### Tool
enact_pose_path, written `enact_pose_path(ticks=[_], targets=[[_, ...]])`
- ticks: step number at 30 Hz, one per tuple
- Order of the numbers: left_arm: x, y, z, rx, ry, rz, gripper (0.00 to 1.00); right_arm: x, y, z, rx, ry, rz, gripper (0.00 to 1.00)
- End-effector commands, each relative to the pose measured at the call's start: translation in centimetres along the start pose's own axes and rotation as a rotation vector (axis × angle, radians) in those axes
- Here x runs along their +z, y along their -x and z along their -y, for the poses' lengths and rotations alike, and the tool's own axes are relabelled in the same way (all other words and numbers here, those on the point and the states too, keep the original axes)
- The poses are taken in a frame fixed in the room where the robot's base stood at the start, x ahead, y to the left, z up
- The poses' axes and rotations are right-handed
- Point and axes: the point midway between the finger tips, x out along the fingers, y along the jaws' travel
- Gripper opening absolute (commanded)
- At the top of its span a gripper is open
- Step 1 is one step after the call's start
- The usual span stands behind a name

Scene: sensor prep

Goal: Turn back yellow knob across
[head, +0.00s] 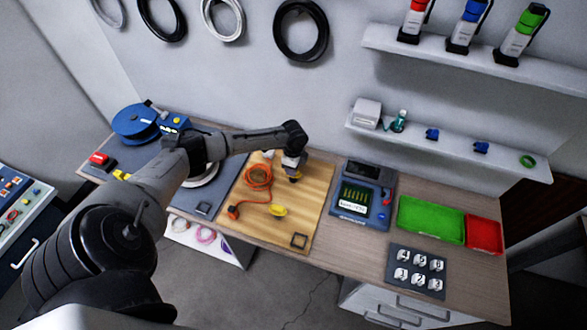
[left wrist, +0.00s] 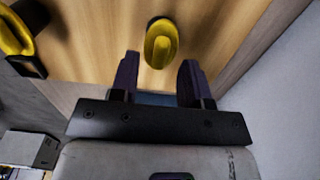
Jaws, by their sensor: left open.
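The back yellow knob (head: 295,179) is at the far right part of the wooden board (head: 318,190), partly hidden by my gripper. In the left wrist view the yellow knob (left wrist: 160,44) has its raised grip running up and down the picture. My left gripper (head: 294,168) is over the back knob, pointing down. Its two dark fingers (left wrist: 157,78) are open and empty, one to each side below the knob in the left wrist view; I cannot tell whether they touch it. The front yellow knob (head: 278,210) is nearer on the board. My right gripper is not in view.
An orange cable coil (head: 258,177) lies on the board left of the knobs. A blue device with a screen (head: 362,196) stands just right of the board. Green (head: 431,218) and red (head: 484,236) trays lie farther right. A shelf (head: 465,147) hangs above the back edge.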

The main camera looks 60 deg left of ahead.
Motion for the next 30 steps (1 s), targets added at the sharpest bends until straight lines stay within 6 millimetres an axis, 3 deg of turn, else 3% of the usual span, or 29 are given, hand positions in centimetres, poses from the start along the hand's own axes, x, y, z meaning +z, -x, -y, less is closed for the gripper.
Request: enact_pose_path(ticks=[9, 15, 21, 30], targets=[[0.1, 6.5, 0.0, -0.003, -0.002, 0.0, 0.43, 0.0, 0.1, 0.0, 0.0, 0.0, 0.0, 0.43], [0.0, 9.6, 0.0, -0.003, -0.002, 0.0, 0.43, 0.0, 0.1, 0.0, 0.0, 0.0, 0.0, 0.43], [0.0, 11.5, 0.0, -0.001, -0.001, -0.001, 0.43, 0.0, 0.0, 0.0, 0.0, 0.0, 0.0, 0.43], [0.0, 12.0, 0.0, 0.0, -0.002, -0.001, 0.43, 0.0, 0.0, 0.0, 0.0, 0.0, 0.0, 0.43]])
